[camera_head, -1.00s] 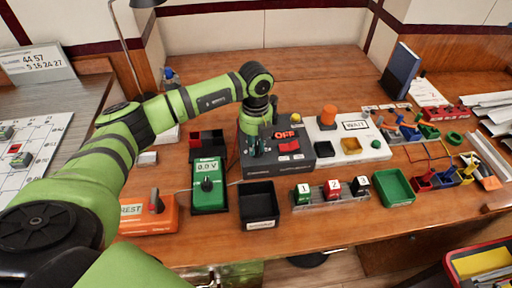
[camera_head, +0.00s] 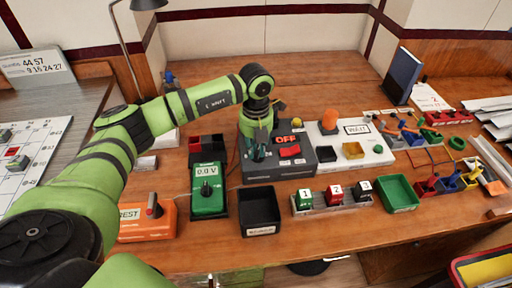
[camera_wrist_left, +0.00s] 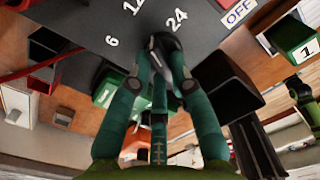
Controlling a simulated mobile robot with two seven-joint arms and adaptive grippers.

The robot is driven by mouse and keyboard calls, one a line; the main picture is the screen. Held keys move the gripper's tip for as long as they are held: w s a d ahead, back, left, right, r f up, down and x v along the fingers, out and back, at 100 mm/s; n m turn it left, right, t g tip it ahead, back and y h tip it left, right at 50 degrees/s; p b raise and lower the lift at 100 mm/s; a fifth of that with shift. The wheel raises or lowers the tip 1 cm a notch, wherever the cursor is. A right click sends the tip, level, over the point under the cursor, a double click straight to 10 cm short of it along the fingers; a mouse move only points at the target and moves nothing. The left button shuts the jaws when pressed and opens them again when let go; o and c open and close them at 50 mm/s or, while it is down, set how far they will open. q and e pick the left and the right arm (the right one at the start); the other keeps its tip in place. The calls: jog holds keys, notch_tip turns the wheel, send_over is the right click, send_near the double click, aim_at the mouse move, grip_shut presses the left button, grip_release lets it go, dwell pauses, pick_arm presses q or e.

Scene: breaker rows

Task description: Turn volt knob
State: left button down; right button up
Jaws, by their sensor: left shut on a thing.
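The volt knob (camera_wrist_left: 172,62) is dark and sits on the dark face of the supply box (camera_head: 297,165). In the left wrist view, the white marks 6, 12 and 24 stand around it. My left gripper (camera_head: 258,151) reaches down onto the left part of this box. In the wrist view its green fingers (camera_wrist_left: 166,52) are closed around the knob, one on each side. The fingers hide part of the knob, so its exact setting is unclear. In the head view the gripper hides the knob. My right gripper is out of view.
A black bin (camera_head: 259,211) stands in front, with numbered blocks (camera_head: 335,194) and a green tray (camera_head: 396,192) to the right.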

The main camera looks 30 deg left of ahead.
pick_arm(q)
jog(key=c, duration=1.1)
grip_release()
jog(key=shift+r, duration=0.1)
jog(key=shift+r, duration=0.25)
notch_tip(320, 180, up, 12)
jog(key=shift+f, duration=0.25)
